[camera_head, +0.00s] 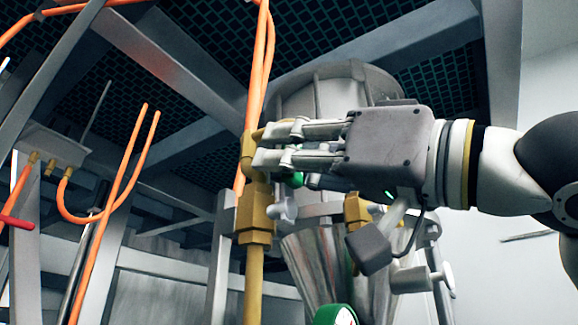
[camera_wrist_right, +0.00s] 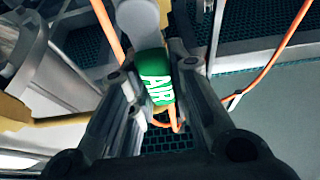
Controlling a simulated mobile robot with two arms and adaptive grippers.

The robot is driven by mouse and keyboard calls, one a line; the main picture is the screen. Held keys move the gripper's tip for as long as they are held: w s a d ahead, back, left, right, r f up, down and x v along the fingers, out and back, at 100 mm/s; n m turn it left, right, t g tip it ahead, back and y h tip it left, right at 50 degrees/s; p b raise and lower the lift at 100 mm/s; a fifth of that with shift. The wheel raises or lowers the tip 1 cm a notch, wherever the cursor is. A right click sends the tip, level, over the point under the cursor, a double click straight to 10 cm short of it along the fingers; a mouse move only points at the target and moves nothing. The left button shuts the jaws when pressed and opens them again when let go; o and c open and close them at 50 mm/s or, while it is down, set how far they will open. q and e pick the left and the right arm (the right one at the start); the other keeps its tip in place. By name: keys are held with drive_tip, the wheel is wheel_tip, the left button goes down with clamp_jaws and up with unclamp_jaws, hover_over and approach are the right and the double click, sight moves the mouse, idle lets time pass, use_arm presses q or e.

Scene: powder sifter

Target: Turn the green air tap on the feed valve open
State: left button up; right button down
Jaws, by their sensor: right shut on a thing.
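The green air tap (camera_wrist_right: 155,78), marked "AIR" in white, sits between the two fingers of my right gripper in the right wrist view. In the head view only a little of its green (camera_head: 293,179) shows below the fingers; the rest is hidden behind them. My right gripper (camera_head: 266,146) comes in from the right and is shut on the tap, at the brass valve fitting (camera_head: 255,213) on a vertical brass pipe. A pale grey end piece stands above the green part in the wrist view. My left gripper is not in view.
Orange hoses (camera_head: 137,155) hang at the left and above the brass fitting. A grey metal vessel (camera_head: 315,90) and shiny cone (camera_head: 312,262) stand close behind my gripper. Grey frame beams (camera_head: 180,70) cross overhead. A red handle (camera_head: 16,222) is at the far left.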

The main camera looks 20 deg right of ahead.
drive_tip(key=shift+a+f, duration=0.2)
drive_tip(key=shift+f, duration=0.1)
drive_tip(key=c, duration=1.6)
unclamp_jaws()
drive_tip(key=shift+d, duration=0.1)
drive_tip(key=shift+o, duration=1.4)
drive_tip(key=shift+s+d+r, duration=0.1)
drive_tip(key=shift+d+r, duration=0.05)
drive_tip(key=shift+r, duration=0.05)
drive_tip(key=v, duration=1.2)
